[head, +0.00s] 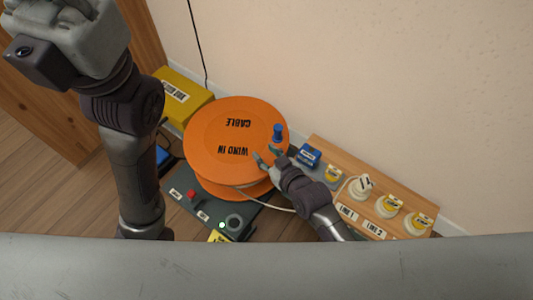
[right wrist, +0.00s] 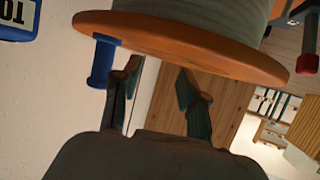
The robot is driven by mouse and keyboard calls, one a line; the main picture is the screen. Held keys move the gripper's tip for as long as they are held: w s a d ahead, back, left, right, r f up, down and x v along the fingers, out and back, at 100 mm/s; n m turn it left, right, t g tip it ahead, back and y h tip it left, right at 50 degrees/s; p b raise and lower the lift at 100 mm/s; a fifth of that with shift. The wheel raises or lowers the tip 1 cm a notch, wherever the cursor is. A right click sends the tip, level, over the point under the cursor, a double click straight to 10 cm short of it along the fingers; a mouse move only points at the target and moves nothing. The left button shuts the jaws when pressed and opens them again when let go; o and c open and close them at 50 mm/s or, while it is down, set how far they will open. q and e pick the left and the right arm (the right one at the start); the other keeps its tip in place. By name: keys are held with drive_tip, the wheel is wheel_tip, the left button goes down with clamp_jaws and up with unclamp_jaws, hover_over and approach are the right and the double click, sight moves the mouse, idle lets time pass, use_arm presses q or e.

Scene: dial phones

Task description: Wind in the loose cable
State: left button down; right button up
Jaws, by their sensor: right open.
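The orange reel (head: 215,125), marked "CABLE" and "WIND IN", sits on a dark base. A blue crank knob (head: 278,133) stands near its right rim; it also shows in the right wrist view (right wrist: 103,62). A pale cable (head: 270,206) runs from under the reel's disc towards the wooden board. My right gripper (head: 265,155) is open and empty at the reel's edge, just below the knob. In the right wrist view the knob is beside the left finger, not between the fingers. My left arm fills the upper left; its fingers cannot be made out.
The dark base (head: 178,187) has a red button (head: 191,195) and a green light. A yellow box (head: 182,92) stands behind the reel. The wooden board (head: 325,152) on the right carries a blue block (head: 307,156), several round sockets and a white plug (head: 362,186). A wall lies behind.

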clamp_jaws()
drive_tip(key=shift+o, duration=1.2)
unclamp_jaws()
drive_tip(key=v, duration=1.2)
drive_tip(key=shift+r, duration=0.15)
